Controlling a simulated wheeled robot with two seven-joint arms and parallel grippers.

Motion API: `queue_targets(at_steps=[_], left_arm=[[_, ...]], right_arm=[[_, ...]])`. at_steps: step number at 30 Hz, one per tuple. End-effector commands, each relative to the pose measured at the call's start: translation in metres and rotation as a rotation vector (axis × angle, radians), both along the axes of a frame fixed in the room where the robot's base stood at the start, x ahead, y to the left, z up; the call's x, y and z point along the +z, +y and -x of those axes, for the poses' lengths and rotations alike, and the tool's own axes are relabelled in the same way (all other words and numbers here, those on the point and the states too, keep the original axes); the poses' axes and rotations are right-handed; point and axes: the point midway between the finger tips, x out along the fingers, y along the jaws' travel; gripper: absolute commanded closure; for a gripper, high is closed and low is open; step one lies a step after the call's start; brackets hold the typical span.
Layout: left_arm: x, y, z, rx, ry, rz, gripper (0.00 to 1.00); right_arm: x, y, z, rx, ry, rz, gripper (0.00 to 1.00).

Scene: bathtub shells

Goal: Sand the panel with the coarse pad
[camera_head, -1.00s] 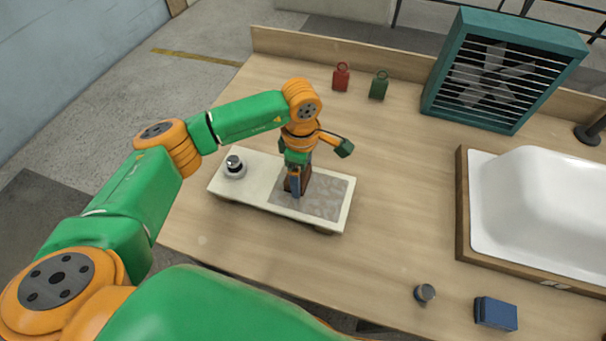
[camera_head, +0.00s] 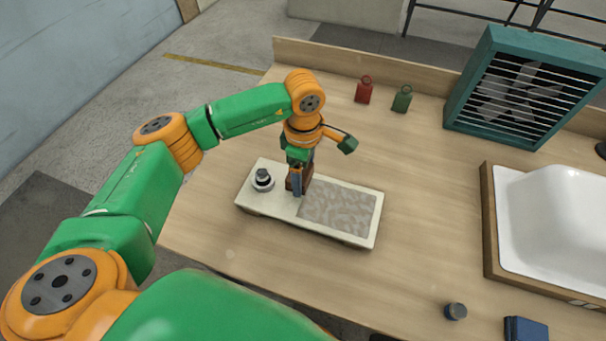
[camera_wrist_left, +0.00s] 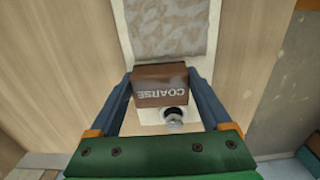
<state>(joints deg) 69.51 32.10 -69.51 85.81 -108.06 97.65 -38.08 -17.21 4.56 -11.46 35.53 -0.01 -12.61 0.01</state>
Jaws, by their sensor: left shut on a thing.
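The coarse pad is a brown block lettered COARSE (camera_wrist_left: 160,85), upside down in the left wrist view. My left gripper (camera_head: 297,184) is shut on it, with a blue-grey finger on each side. The panel (camera_head: 275,205) is a pale board on the bench with a rough, mottled grey patch (camera_head: 340,209) on its right part. The pad (camera_head: 304,178) is at the patch's left edge, over or on the bare pale part; whether it touches is hard to tell. My right gripper is not in view.
A round knob with a dark top (camera_head: 262,180) stands on the panel's left end, close to the pad. Red (camera_head: 363,92) and green (camera_head: 402,101) tags, a teal fan box (camera_head: 520,90), a white tub shell (camera_head: 555,225), a small grey cylinder (camera_head: 456,311) and a blue block (camera_head: 526,329) stand farther off.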

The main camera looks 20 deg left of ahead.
Motion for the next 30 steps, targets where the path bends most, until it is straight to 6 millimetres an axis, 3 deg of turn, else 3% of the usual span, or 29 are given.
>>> queue_targets(at_steps=[15,30], left_arm=[[0.046,0.001,-0.001,0.008,-0.001,0.001,0.62],[0.047,0.0,-0.001,0.008,-0.001,0.001,0.62]], right_arm=[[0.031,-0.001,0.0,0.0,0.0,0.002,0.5],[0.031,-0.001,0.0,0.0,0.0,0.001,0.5]])
